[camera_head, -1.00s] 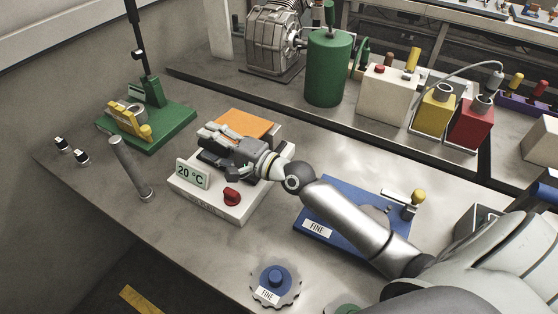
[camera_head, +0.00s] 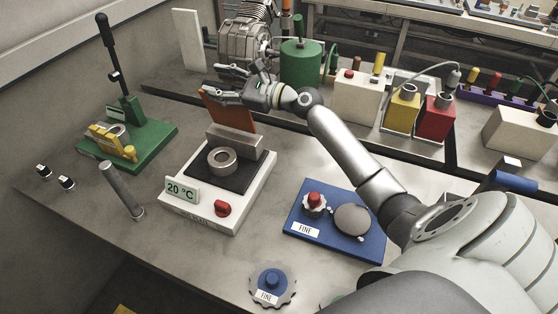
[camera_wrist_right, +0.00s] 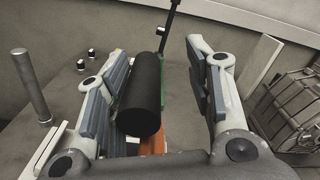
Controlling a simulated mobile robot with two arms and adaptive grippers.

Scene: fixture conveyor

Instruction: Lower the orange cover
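The orange cover (camera_head: 228,112) stands raised, close to upright, at the back of the white hot plate unit (camera_head: 182,212). A sliver of orange (camera_wrist_right: 153,146) shows low in the right wrist view. My right gripper (camera_head: 224,92) is at the cover's top edge. In the right wrist view my gripper (camera_wrist_right: 161,55) has its fingers spread. A black cylinder (camera_wrist_right: 140,103), apparently the cover's handle, lies between them, close to the left finger and apart from the right one. A grey metal ring (camera_head: 216,169) sits uncovered on the black plate (camera_head: 236,178). My left gripper is not in view.
The green press (camera_head: 158,133) with its upright lever stands at left, and a grey post (camera_head: 121,188) in front. A blue fixture (camera_head: 345,240) is at right. A green cylinder (camera_head: 302,65) and a grey motor (camera_head: 243,45) stand behind the cover.

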